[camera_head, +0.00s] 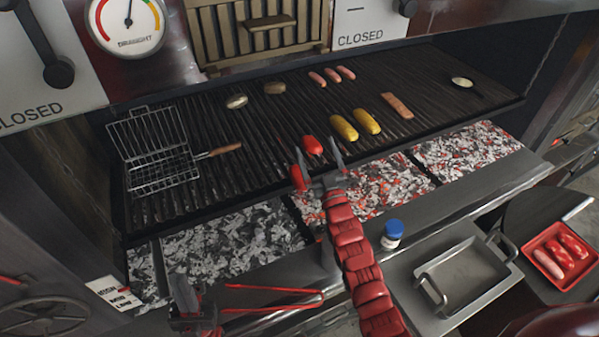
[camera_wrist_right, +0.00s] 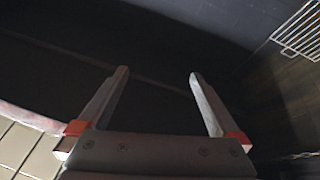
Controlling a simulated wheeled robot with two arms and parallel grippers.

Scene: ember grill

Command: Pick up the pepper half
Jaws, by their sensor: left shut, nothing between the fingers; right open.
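A red pepper half (camera_head: 312,145) lies on the dark grill grate, near its front edge and left of two yellow pieces. My right gripper (camera_head: 317,147) is open, and its fingertips appear on either side of the pepper half in the head view. I cannot tell how high the fingers are above it. In the right wrist view the open fingers (camera_wrist_right: 158,75) have only dark surface between them, and the pepper half does not show. My left gripper (camera_head: 181,287) is shut and empty at the lower left, in front of the grill.
The grate (camera_head: 240,180) also holds a wire basket (camera_head: 155,160), yellow pieces (camera_head: 343,128), sausages (camera_head: 330,75) and a pink fillet (camera_head: 397,105). Hot coals (camera_head: 375,185) lie below its front edge. A blue-capped jar (camera_head: 392,232), metal tray (camera_head: 462,275) and red tray (camera_head: 562,255) stand in front.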

